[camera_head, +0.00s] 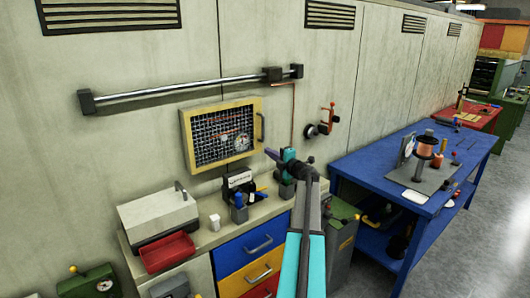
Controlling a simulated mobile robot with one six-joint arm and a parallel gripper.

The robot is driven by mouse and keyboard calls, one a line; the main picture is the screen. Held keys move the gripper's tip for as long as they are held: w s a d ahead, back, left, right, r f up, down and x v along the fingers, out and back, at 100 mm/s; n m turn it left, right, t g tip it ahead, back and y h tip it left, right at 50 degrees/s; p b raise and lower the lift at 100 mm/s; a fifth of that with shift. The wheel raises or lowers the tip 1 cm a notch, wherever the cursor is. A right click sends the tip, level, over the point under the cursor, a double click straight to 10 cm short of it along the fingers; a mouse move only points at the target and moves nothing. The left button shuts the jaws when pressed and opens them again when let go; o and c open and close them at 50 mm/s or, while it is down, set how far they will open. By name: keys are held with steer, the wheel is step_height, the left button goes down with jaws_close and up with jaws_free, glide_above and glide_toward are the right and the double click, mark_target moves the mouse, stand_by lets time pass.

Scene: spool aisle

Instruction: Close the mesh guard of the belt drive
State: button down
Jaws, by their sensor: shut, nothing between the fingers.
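The mesh guard (255,104) is a yellow frame with dark wire mesh, mounted on the pale wall panel above the bench. A grey handle (262,127) stands upright on its right side. Round, pale parts of the belt drive (240,142) show through the mesh. I cannot tell from this view whether the guard sits fully against its housing. My gripper (268,153) is shut and empty, just below and right of the handle, with its tips toward the guard. It appears apart from the handle, though depth is unclear.
A metal rail (190,88) runs along the wall above the guard. The bench below holds a grey box (158,215), a red tray (167,252) and a dark holder (239,187). A blue table (385,180) with a reel stands right. Grey floor is open at far right.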

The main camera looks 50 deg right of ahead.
steer(key=b+v, duration=0.2)
steer(key=v, duration=0.6)
steer(key=shift+d, duration=0.15)
steer(key=shift+f, duration=0.15)
stand_by(0.3)
